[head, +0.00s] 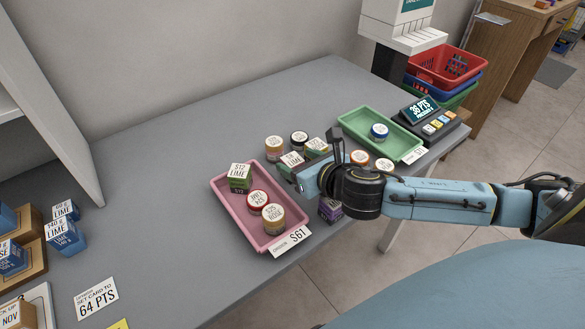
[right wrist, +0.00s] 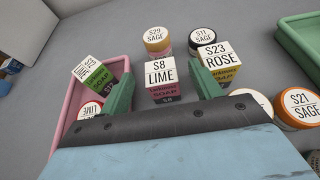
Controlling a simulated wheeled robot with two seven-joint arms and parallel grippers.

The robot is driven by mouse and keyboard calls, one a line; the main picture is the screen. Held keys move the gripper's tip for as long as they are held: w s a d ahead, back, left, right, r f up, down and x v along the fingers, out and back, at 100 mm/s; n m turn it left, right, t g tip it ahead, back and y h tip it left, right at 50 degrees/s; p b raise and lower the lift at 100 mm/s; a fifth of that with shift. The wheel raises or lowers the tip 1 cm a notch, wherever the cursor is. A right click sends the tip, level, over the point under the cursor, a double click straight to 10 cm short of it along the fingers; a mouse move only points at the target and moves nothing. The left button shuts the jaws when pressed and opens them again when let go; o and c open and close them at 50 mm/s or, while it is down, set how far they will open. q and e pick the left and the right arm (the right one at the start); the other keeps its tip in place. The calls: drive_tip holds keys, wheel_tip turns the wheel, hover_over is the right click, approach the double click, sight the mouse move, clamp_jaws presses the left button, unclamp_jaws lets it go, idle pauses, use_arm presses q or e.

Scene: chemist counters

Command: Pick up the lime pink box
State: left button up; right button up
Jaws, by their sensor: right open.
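The lime pink box, marked S8 LIME on its white top with a pink front, stands upright in the right wrist view (right wrist: 161,80). In the head view its top (head: 292,159) shows just beyond my right gripper (head: 297,178), which hides its lower part. My right gripper is open and empty. In the right wrist view its two green fingers are left and right of the box, nearer the camera, with a gap on each side. My left gripper is not in view.
A pink tray (head: 220,204) at left holds a green lime box (head: 239,178) and two jars. Jars (right wrist: 156,39) stand behind. A green tray (head: 352,125) and card terminal (head: 431,117) are further right.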

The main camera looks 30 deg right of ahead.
sight(291, 158)
drive_tip(key=x, duration=0.4)
drive_tip(key=shift+w+f+b, duration=0.15)
drive_tip(key=shift+w+b, duration=0.1)
drive_tip(key=shift+b, duration=0.15)
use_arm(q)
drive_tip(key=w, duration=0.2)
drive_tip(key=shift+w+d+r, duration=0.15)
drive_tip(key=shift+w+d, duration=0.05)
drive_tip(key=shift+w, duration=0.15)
use_arm(e)
drive_tip(key=shift+c, duration=0.4)
drive_tip(key=c, duration=1)
